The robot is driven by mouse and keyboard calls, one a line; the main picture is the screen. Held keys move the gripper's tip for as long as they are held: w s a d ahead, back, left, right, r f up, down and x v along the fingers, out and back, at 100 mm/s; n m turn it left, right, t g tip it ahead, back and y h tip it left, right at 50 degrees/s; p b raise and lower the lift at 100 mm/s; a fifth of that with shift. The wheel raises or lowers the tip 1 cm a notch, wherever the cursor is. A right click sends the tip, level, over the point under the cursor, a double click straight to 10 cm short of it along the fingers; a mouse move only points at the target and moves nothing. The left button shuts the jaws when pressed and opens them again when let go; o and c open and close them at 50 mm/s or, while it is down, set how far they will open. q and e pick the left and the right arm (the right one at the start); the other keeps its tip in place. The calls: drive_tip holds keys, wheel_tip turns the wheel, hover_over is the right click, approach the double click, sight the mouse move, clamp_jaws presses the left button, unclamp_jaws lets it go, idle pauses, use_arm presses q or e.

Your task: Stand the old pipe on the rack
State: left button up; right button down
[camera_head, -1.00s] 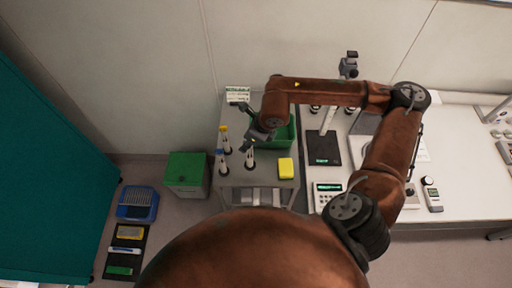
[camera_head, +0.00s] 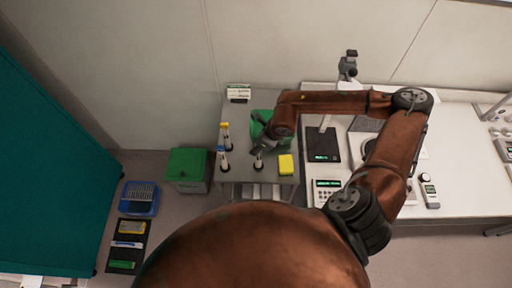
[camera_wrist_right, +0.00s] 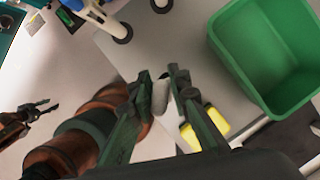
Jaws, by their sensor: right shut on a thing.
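A blue slotted rack (camera_head: 139,198) stands at lower left. My left gripper (camera_wrist_right: 42,106) shows only in the wrist view, apparently open.
A small sign (camera_head: 238,93) stands at the back. A green-lidded box (camera_head: 187,168) stands left of the cart. The white bench (camera_head: 390,212) with instruments is at right.

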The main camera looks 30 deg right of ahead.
drive_tip(key=shift+f, duration=0.2)
drive_tip(key=c, duration=1.8)
unclamp_jaws()
drive_tip(key=shift+r, duration=0.1)
drive_tip(key=shift+r, duration=0.1)
drive_tip(key=shift+d+r, duration=0.1)
drive_tip(key=shift+r, duration=0.15)
drive_tip(key=b+v, duration=0.1)
drive_tip(key=v, duration=1)
drive_tip(key=shift+s+r+b, duration=0.15)
drive_tip(key=shift+r+b, duration=0.1)
drive_tip(key=shift+b, duration=0.1)
